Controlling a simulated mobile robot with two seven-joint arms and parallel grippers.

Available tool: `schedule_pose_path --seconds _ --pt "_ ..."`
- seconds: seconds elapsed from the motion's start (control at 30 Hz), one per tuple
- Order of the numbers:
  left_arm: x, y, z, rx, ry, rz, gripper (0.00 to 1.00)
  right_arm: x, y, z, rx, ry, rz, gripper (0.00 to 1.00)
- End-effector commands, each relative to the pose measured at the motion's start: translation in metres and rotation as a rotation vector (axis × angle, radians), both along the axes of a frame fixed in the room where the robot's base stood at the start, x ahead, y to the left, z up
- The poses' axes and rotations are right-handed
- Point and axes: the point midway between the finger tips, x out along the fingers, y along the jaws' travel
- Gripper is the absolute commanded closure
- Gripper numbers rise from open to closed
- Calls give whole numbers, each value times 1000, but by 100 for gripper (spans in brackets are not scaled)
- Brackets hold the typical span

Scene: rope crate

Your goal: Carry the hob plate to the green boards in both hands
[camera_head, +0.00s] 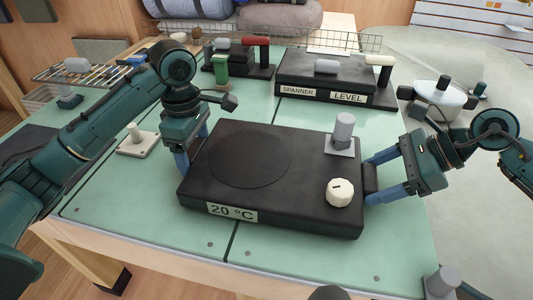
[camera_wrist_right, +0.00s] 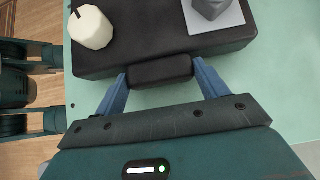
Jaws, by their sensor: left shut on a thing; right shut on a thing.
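The hob plate (camera_head: 245,165) is a black slab with a round disc on top, a cream knob (camera_head: 340,193) and a "20 °C" label on its front. It is over the green boards (camera_head: 120,190); I cannot tell whether it touches them. My left gripper (camera_head: 181,165) is shut at the plate's left end; its handle there is hidden. My right gripper (camera_head: 370,182) is shut on the black handle at the right end. In the right wrist view the blue fingers of the right gripper (camera_wrist_right: 160,82) sit on both sides of that handle (camera_wrist_right: 160,70).
A grey cylinder on a square base (camera_head: 343,135) shows at the plate's back right corner. A white pot (camera_head: 440,98) stands at right. Green board is bare in front of the plate.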

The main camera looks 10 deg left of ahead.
Motion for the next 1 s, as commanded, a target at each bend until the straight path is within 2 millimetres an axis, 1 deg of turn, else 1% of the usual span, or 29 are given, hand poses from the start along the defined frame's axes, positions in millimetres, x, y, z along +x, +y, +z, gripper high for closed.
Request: schedule_pose_path --seconds 0.13,0.17,0.2,0.4,0.43,0.67,0.77,0.87,1.0 --pt "1 1 -8 1 -5 3 98 1 0 -7 4 -6 -2 98" --pt "0 1 -10 3 0 2 27 0 -1 -10 -2 -1 -2 27" --pt "0 1 -8 3 0 2 23 0 -1 -8 -2 -1 -2 23" --pt "0 1 -8 1 0 1 7 0 -1 -8 -1 -1 -1 7" --pt "0 0 -8 1 0 1 6 0 0 -8 -1 -1 -1 6" --pt "0 0 -7 1 -1 0 6 0 0 -8 0 0 0 6" --pt "1 0 -2 1 -3 0 6 0 0 -8 0 0 0 6" --pt "1 1 9 3 -6 0 6 0 0 -8 0 0 0 6" --pt "1 1 34 3 -7 0 6 0 0 -8 0 0 0 6"
